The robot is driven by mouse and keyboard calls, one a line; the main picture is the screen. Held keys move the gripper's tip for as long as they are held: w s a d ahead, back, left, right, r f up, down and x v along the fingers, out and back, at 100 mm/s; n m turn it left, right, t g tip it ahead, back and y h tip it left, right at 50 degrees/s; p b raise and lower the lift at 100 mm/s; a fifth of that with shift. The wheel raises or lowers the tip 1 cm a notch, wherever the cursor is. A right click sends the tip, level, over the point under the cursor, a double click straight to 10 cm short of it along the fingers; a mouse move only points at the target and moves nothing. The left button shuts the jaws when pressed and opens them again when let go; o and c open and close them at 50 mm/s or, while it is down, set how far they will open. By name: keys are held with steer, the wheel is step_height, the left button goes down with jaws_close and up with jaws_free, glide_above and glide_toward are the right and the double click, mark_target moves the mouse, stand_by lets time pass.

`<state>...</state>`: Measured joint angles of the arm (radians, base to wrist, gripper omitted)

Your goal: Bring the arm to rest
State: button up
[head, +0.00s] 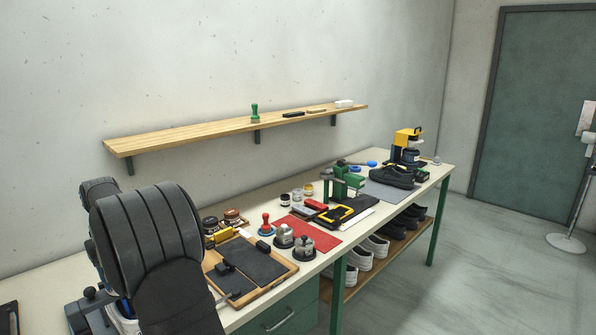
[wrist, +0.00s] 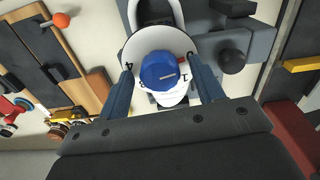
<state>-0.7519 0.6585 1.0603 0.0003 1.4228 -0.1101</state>
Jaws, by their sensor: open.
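My gripper (wrist: 160,68) shows in the wrist view with its two blue-grey fingers apart. A blue round knob (wrist: 158,72) on a white disc with dark marks (wrist: 140,48) lies between the fingers in the picture. I cannot tell whether either finger touches the knob or the disc. In the head view my dark arm fills the left foreground, and the fingers are hidden.
A grey device with a black ball knob (wrist: 232,61) stands beside the disc. A wooden tray (head: 291,273) with dark pads, a red mat (head: 325,236) and several tools crowd the bench. A wooden shelf (head: 200,130) hangs on the wall above.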

steer(key=m, duration=1.2)
steer(key=shift+m, duration=0.4)
steer(key=o, duration=0.9)
steer(key=shift+c, duration=0.2)
steer(key=r+n, duration=0.1)
steer(key=r, duration=0.1)
steer(key=a+r+n, duration=0.1)
steer(key=r+n, duration=0.1)
steer(key=r, duration=0.1)
steer(key=r+n, duration=0.2)
steer(key=shift+a+r, duration=0.25)
steer(key=shift+r, duration=0.05)
step_height(320, 180, up, 8)
steer(key=s+n, duration=0.2)
steer(key=n, duration=0.4)
step_height(320, 180, down, 9)
steer(key=n, duration=0.1)
steer(key=shift+r, duration=0.2)
